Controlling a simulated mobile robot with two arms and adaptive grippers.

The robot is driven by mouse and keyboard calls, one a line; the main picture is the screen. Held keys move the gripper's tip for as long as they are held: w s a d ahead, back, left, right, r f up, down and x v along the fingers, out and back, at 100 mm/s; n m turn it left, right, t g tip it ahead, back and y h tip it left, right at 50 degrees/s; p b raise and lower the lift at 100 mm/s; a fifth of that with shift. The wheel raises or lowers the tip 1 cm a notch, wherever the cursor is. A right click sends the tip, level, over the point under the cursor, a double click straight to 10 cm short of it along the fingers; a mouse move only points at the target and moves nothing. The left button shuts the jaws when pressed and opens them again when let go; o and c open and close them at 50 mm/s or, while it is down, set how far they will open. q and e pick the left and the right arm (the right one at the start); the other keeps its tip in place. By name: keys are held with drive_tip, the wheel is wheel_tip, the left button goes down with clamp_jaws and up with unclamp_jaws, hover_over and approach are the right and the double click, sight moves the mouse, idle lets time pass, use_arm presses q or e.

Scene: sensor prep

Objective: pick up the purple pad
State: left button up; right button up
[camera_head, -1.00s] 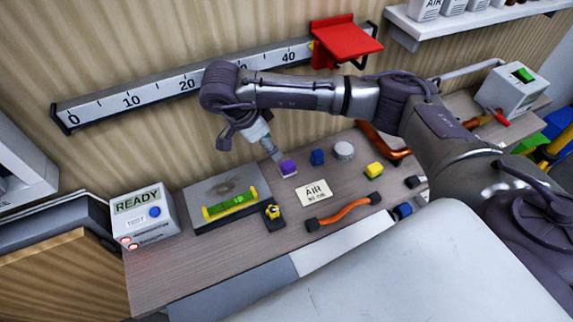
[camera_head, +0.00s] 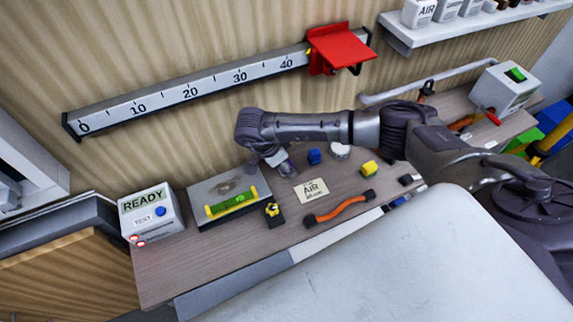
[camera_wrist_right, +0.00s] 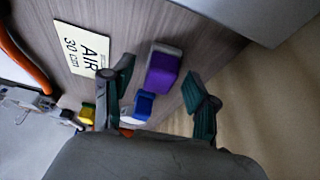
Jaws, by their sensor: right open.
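The purple pad (camera_wrist_right: 162,72) lies on the wooden bench in the right wrist view, a purple block with a paler grey end. My right gripper (camera_wrist_right: 160,78) is open. In the picture its two green-grey fingers frame the pad, one on each side, with the pad appearing beyond the tips; I cannot tell whether they touch it. In the head view my right gripper (camera_head: 284,164) is low over the bench and hides the pad. My left gripper is not in view.
A blue block (camera_head: 314,156) stands close by, also in the right wrist view (camera_wrist_right: 144,104). The AIR card (camera_head: 311,191) lies in front. A spirit level (camera_head: 232,203), a yellow block (camera_head: 369,169) and an orange hose (camera_head: 342,209) are near. The READY box (camera_head: 150,212) stands left.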

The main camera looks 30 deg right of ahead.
sight(292, 162)
clamp_jaws()
drive_tip(key=shift+r, duration=0.15)
drive_tip(key=shift+r+b, duration=0.4)
drive_tip(key=shift+r, duration=0.2)
wheel_tip(292, 162, up, 3)
drive_tip(key=shift+d+f+b, duration=0.15)
drive_tip(key=shift+b, duration=0.55)
drive_tip(key=s+d+r+b, duration=0.3)
drive_tip(key=s+d+r, duration=0.4)
drive_tip(key=d, duration=0.1)
drive_tip(key=shift+s+d, duration=0.2)
drive_tip(key=shift+d, duration=0.15)
